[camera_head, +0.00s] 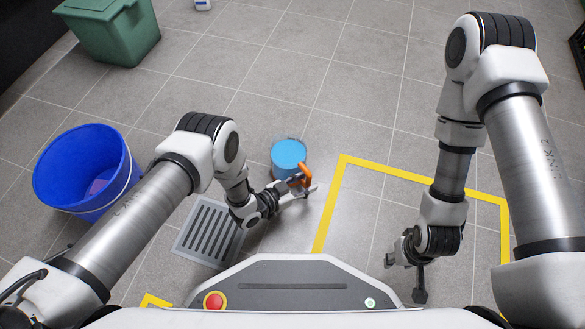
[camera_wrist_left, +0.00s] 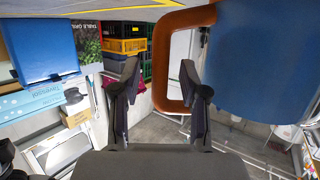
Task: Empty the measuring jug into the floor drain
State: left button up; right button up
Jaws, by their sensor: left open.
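The measuring jug (camera_head: 289,155) stands upright on the floor, its inside showing bright blue. Its orange handle (camera_head: 304,172) points toward my left gripper (camera_head: 306,192), which is open beside the handle. The floor drain (camera_head: 208,232) is a slotted metal grate, left of and nearer than the jug. My right gripper (camera_head: 405,276) hangs low with its fingers apart, empty.
A blue bucket (camera_head: 85,165) stands left of the drain, partly behind my left arm. A green bin (camera_head: 110,30) stands at the back left. Yellow floor tape (camera_head: 400,173) runs right of the jug. The tiled floor behind the jug is clear.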

pick_arm(q)
grip_shut()
jog(key=shift+r, duration=0.15)
jog(key=shift+r+p, duration=0.95)
jog(key=shift+r, duration=0.05)
notch_tip(320, 180, up, 3)
jog(key=p, duration=0.2)
jog(key=shift+p, duration=0.3)
